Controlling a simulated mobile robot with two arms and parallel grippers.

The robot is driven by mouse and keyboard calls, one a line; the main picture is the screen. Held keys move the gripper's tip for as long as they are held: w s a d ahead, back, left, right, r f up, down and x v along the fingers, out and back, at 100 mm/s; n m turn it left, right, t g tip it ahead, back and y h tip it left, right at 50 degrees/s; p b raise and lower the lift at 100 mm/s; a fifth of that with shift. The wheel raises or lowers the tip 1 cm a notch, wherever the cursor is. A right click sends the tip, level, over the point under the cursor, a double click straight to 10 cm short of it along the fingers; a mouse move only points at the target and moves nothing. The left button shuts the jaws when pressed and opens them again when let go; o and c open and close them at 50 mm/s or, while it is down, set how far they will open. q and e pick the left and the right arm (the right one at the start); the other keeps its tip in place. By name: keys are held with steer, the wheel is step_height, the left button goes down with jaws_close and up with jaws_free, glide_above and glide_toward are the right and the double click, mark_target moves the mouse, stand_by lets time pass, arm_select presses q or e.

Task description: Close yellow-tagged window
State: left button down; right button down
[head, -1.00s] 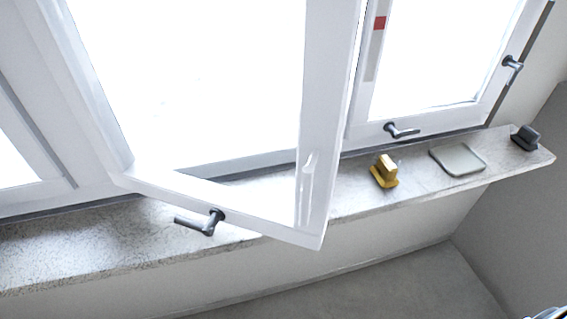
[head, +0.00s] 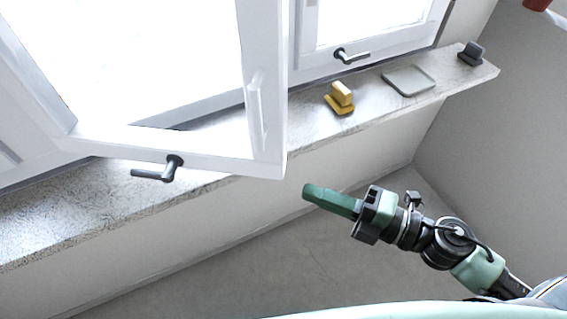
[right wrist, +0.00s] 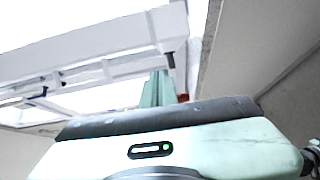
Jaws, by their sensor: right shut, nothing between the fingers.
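A white window sash (head: 268,110) stands swung open over the sill in the head view. A dark handle (head: 160,170) sits on its lower rail. I see no yellow tag on it in these frames. My right gripper (head: 309,193) has its green fingers shut and empty. It appears just right of and below the sash's lower free corner; whether it touches the sash cannot be told. In the right wrist view the fingers (right wrist: 155,90) point toward white window framing (right wrist: 100,65). My left gripper is not in view.
A second window (head: 385,40) with a dark handle (head: 350,56) looks shut at right. The stone sill (head: 60,215) holds a yellow block-like object (head: 341,98), a grey-green tray (head: 409,79) and a dark object (head: 471,54). The floor (head: 300,255) below is clear.

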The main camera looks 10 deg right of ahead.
mark_target(267, 163)
steer(key=shift+n+g+y, duration=0.3)
steer(key=shift+n+g, duration=0.1)
steer(key=shift+n, duration=0.1)
steer(key=w+a+p, duration=0.2)
steer(key=w+a+r+p, duration=0.1)
steer(key=w+a+p, duration=0.1)
steer(key=w+a, duration=0.1)
steer(key=w+a+p, duration=0.2)
steer(key=a, duration=0.1)
steer(key=shift+w+r, duration=0.15)
steer(key=shift+w, duration=0.25)
steer(key=shift+a, duration=0.1)
